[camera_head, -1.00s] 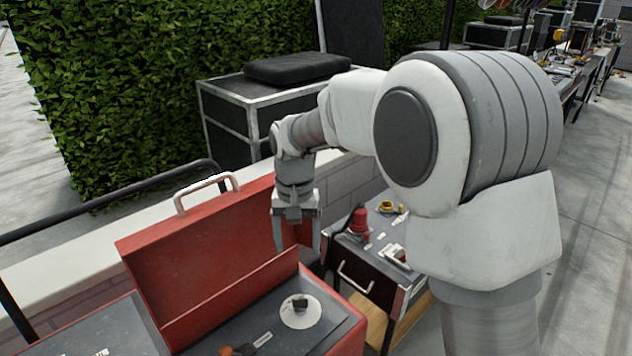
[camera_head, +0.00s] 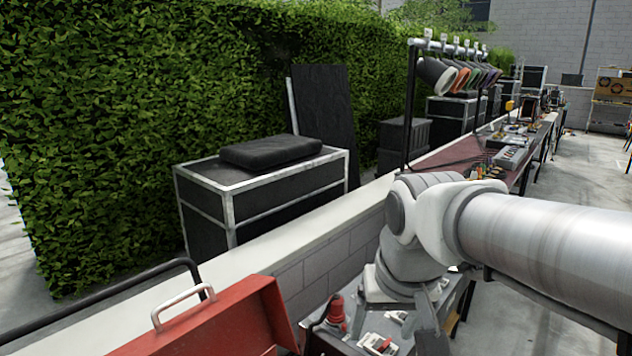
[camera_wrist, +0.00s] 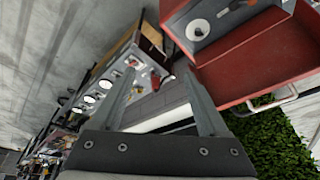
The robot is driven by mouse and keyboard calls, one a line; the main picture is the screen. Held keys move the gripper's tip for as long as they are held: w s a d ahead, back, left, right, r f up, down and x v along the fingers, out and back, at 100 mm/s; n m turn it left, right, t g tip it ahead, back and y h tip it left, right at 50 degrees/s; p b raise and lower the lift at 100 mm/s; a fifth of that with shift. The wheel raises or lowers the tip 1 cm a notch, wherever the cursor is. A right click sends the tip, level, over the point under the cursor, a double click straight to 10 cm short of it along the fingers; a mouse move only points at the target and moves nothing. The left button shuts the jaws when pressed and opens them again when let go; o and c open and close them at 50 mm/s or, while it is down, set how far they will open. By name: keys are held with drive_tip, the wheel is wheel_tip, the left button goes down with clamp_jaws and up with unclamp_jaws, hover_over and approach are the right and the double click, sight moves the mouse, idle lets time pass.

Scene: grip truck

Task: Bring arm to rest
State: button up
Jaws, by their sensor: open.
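My arm reaches in from the right in the head view, its forearm nearly level. My gripper (camera_wrist: 157,74) is open in the wrist view, with its two fingers apart and nothing held between them. In the head view my gripper (camera_head: 428,325) hangs low, above a work surface, and is partly cut off by the lower edge. The red toolbox (camera_head: 222,322) is left of my gripper, apart from it, with only its upper part showing. In the wrist view the open red toolbox (camera_wrist: 235,68) is at the upper right.
A red object (camera_head: 336,313) and small items sit on a dark unit near my gripper. A low wall (camera_head: 345,215) runs behind. A black case (camera_head: 262,195) stands beyond it, before a hedge (camera_head: 140,110). A long cluttered table (camera_head: 455,158) extends to the far right.

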drive_tip(key=s+d+r+t+p, duration=0.1)
drive_tip(key=s+d+r+p, duration=0.2)
drive_tip(key=s, duration=0.5)
drive_tip(key=shift+s+d+t, duration=0.2)
drive_tip(key=shift+d+t, duration=0.2)
drive_tip(key=shift+d, duration=0.5)
drive_tip(key=c, duration=0.4)
drive_tip(key=shift+a, duration=0.15)
drive_tip(key=shift+c, duration=0.2)
